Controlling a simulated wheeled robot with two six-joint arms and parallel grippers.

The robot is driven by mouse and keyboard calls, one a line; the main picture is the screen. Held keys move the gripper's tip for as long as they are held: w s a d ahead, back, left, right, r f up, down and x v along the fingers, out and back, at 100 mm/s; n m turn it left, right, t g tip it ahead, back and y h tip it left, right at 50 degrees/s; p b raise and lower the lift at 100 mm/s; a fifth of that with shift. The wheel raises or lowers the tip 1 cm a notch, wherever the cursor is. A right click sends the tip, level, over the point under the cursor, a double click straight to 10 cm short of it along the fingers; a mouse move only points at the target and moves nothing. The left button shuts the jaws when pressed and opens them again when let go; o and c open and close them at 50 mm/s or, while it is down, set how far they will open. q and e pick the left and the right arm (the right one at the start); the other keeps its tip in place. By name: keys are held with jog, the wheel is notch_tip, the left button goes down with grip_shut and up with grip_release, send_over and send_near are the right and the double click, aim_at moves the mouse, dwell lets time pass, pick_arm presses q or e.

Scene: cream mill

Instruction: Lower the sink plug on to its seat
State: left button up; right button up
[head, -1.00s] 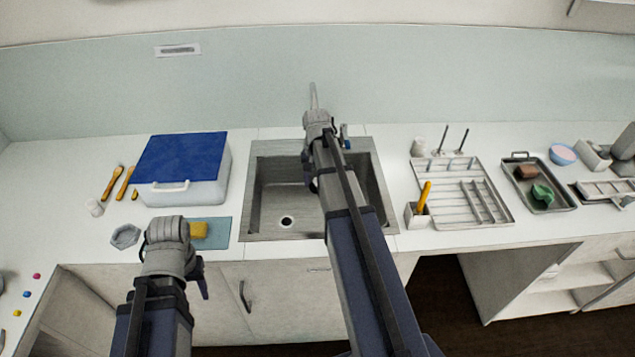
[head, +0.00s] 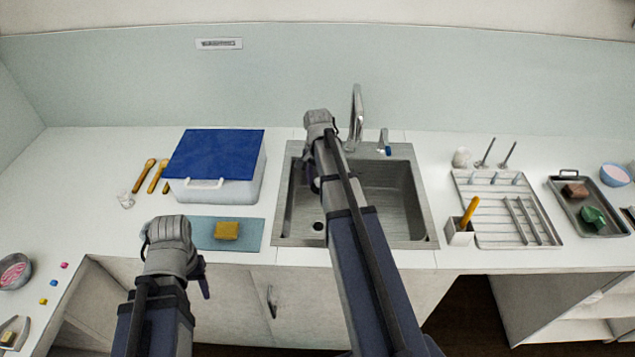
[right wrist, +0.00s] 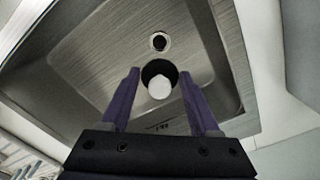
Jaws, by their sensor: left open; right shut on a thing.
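The sink plug (right wrist: 159,87) shows in the right wrist view as a pale knob on a dark round disc. It is between the fingers of my right gripper (right wrist: 159,75), which is shut on it above the sink basin. The drain seat (right wrist: 159,42) is a dark hole with a light metal rim, just beyond the plug in that view and not covered by it. In the head view the seat (head: 318,226) lies at the front left of the basin. There the arm hides the plug. My left gripper (head: 204,285) is open and empty in front of the counter edge.
The steel sink (head: 425,205) has a tall tap (head: 356,115) behind it. A blue-lidded box (head: 215,155) stands left, with a yellow sponge (head: 228,230) on a blue mat (head: 252,238) in front. A draining rack (head: 500,235) and small pot (head: 458,236) are at the right.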

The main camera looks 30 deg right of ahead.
jog(key=b, duration=1.8)
send_near(318, 227)
jog(key=shift+f, duration=2.75)
jog(key=shift+f+b, duration=0.45)
jog(key=shift+f, duration=0.05)
jog(key=o, duration=1.3)
jog(key=shift+o, duration=0.4)
jog(key=shift+r, duration=0.2)
jog(key=shift+r+p, duration=1.35)
jog(key=shift+p, duration=0.2)
jog(key=shift+r+p, duration=1.45)
jog(key=shift+r, duration=0.05)
